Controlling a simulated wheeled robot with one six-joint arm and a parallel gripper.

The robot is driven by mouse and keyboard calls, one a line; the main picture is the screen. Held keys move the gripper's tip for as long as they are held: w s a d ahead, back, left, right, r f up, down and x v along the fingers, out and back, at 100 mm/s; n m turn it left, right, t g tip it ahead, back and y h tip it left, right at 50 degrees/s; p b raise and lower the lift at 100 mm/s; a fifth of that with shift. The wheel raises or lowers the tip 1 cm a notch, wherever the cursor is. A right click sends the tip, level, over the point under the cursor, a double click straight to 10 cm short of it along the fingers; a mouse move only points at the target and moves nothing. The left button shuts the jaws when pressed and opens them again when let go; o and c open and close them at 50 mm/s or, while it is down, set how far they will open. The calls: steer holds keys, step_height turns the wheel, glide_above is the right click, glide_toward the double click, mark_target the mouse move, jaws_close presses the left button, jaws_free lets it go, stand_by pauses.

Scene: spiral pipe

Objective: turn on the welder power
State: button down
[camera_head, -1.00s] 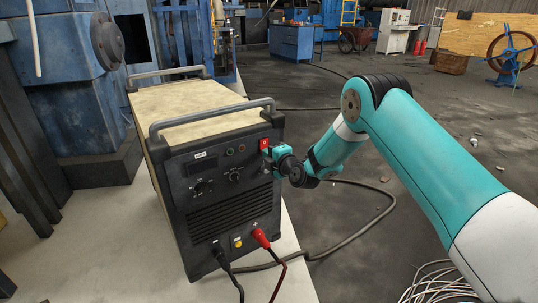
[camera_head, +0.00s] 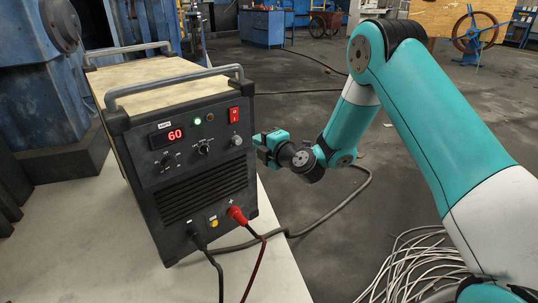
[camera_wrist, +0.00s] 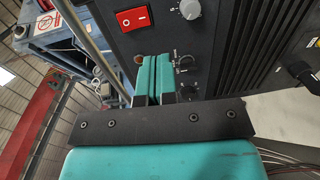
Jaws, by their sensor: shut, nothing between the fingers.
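The welder (camera_head: 190,150) is a dark box with a worn tan top, standing on a pale surface at the left of the head view. Its red power switch (camera_head: 234,115) is at the upper right of the front panel. It also shows in the wrist view (camera_wrist: 133,18). The display (camera_head: 167,136) is lit and reads 60, and a green light (camera_head: 198,122) glows. My gripper (camera_head: 262,140) is shut and empty, just right of the welder's front edge and below the switch. In the wrist view its teal fingers (camera_wrist: 154,78) are together, apart from the switch.
A red plug (camera_head: 237,214) and a black plug (camera_head: 197,240) with cables sit low on the welder's front. A coil of pale wire (camera_head: 405,265) lies on the floor at lower right. Open floor lies behind my arm.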

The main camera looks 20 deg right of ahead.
steer(key=shift+f+b+v, duration=0.15)
steer(key=shift+b+v, duration=0.2)
steer(key=shift+v, duration=0.35)
steer(key=shift+f+b+v, duration=0.1)
steer(key=shift+b+v, duration=0.25)
steer(key=shift+v, duration=0.35)
